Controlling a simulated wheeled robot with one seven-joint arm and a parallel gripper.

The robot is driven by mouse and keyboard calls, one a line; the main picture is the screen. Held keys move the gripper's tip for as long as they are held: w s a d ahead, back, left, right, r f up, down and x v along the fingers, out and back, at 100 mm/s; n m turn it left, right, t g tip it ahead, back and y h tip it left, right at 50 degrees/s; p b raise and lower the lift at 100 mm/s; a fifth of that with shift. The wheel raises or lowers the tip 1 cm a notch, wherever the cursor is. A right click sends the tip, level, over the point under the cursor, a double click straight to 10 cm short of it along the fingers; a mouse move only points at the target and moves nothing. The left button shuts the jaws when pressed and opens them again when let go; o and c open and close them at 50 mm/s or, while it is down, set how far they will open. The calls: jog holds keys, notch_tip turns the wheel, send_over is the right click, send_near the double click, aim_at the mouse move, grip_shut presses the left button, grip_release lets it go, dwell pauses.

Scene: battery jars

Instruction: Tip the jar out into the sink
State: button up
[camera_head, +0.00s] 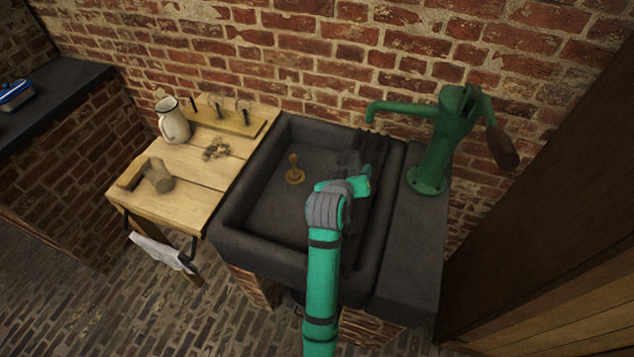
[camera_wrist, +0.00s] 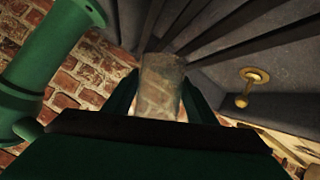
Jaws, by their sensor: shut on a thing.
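My gripper (camera_wrist: 160,100) is shut on a cloudy, greyish glass jar (camera_wrist: 162,82), with a dark green finger on each side. In the head view my gripper (camera_head: 352,162) is over the right part of the dark stone sink (camera_head: 232,232). The jar cannot be clearly made out there. The wrist view is strongly tilted; I cannot tell the jar's exact tilt or whether anything is inside. The sink's dark ribs (camera_wrist: 235,38) show behind the jar. A brass plug with an upright knob (camera_head: 294,172) stands on the sink floor.
A green hand pump (camera_head: 436,150) stands right of the sink, its spout reaching over the back edge. A brick wall rises behind.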

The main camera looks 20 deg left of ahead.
jog(key=shift+d+r+m+y, duration=0.2)
jog(key=shift+d+m+y, duration=0.1)
jog(key=shift+d, duration=0.05)
jog(key=shift+d+f+m+y+b, duration=0.3)
jog(key=shift+d+f+m+y, duration=0.05)
jog(key=shift+f+m+y, duration=0.05)
jog(key=shift+d+f+m+y+b, duration=0.2)
jog(key=shift+f+m+y+b, duration=0.15)
jog(key=shift+m+y, duration=0.35)
jog(key=shift+f, duration=0.1)
